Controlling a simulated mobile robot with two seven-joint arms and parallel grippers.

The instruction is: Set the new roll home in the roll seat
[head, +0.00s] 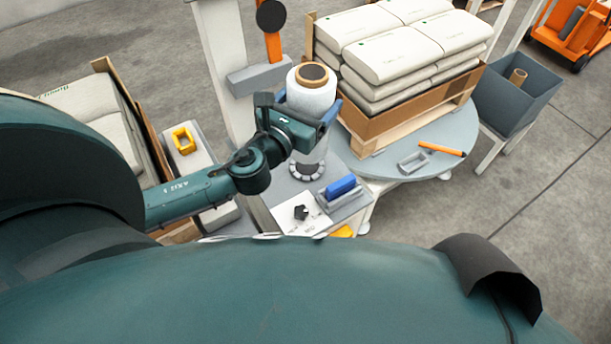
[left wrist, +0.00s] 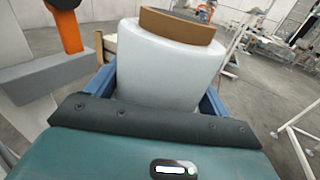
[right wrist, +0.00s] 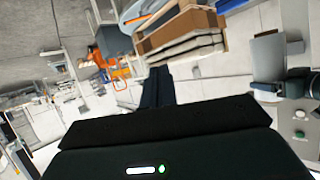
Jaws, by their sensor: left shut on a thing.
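The new roll (head: 312,97) is a white film roll with a brown core, held upright by my left gripper (head: 308,108). In the left wrist view the roll (left wrist: 165,65) stands between the blue fingers of my left gripper (left wrist: 160,95), tilted a little in that picture. The roll seat (head: 306,171) is a round grey ring with a notched rim on the grey deck, below the roll. The gripper partly hides the roll's lower part, and I cannot tell whether its bottom touches the seat. My right gripper (right wrist: 158,88) has its dark fingers together with nothing between them, away from the seat.
A blue block (head: 341,187) and a white panel with a black knob (head: 301,212) are in front. A pallet of white sacks (head: 405,45) is close at right; a grey bin (head: 515,95) stands beyond.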

